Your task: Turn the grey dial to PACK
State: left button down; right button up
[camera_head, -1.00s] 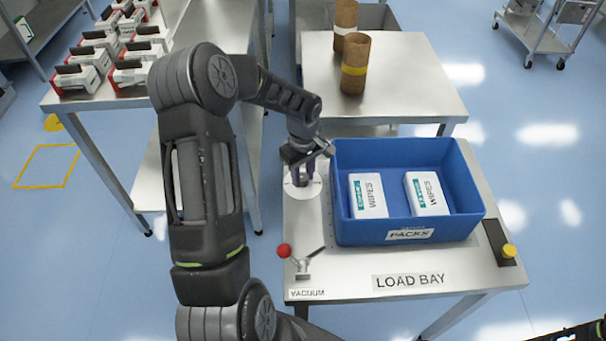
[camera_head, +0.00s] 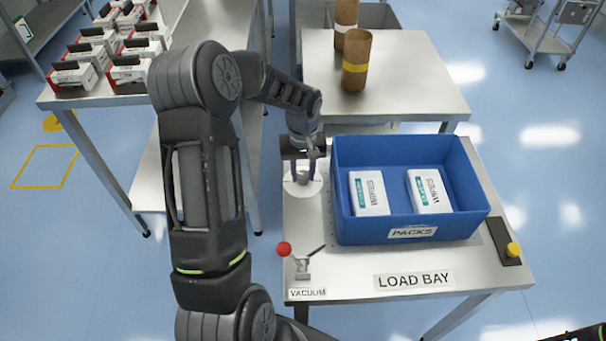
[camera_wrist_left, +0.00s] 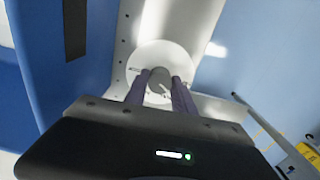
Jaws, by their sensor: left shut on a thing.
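The grey dial (camera_head: 302,180) stands on a round white plate (camera_head: 290,188) at the left edge of the load bay table, left of the blue bin. My left gripper (camera_head: 303,178) reaches down over it, its two dark fingers on either side of the dial. In the left wrist view the fingers (camera_wrist_left: 161,92) are shut on the dial knob (camera_wrist_left: 159,82), which sits mid-plate. Marks on the plate are too small to read, so I cannot tell the setting.
The blue bin (camera_head: 413,232) with two wipes packs stands close on the right of the gripper. A red-knobbed vacuum lever (camera_head: 285,249) is in front of the dial. A yellow button (camera_head: 513,249) is at far right. Cardboard tubes (camera_head: 355,62) stand on the table behind.

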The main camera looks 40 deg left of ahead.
pick_arm(q)
jog(key=m+b, duration=0.1)
jog(key=m, duration=0.3)
jog(key=shift+m, duration=0.3)
jog(key=m, duration=0.4)
jog(key=shift+m, duration=0.3)
jog(key=m, duration=0.4)
jog(key=shift+m+b, duration=0.3)
jog(key=shift+m, duration=1.9)
jog(key=c, duration=1.1)
grip_release()
jog(key=shift+o, duration=0.2)
